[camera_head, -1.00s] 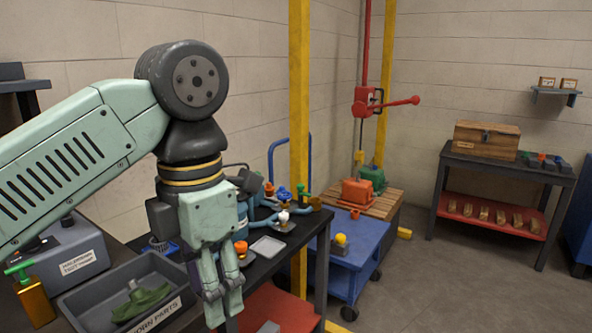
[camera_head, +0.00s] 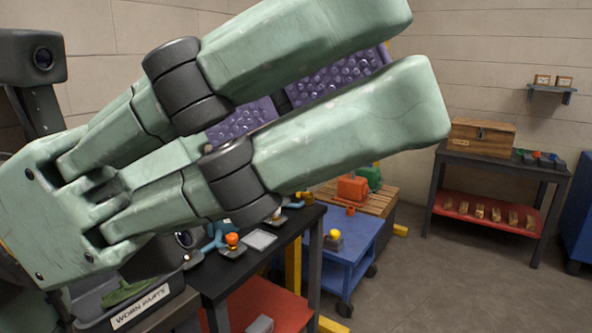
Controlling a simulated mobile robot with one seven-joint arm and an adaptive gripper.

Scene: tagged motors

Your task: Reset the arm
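My gripper (camera_head: 412,52) is very close to the camera and fills the upper left and middle of the head view. Its pale green fingers point up and to the right. They stand apart, with bumpy purple pads showing between them, and I see nothing held there. The gripper hides much of the black workbench (camera_head: 215,285) and the wall behind. My arm's upper links are mostly out of view.
A grey bin labelled worn parts (camera_head: 142,309) holds a green piece. A small orange-topped part (camera_head: 232,240) and a grey tray (camera_head: 260,240) lie on the bench. A blue cart (camera_head: 355,245) stands behind. Floor at the right is clear, before a dark table with a wooden box (camera_head: 482,137).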

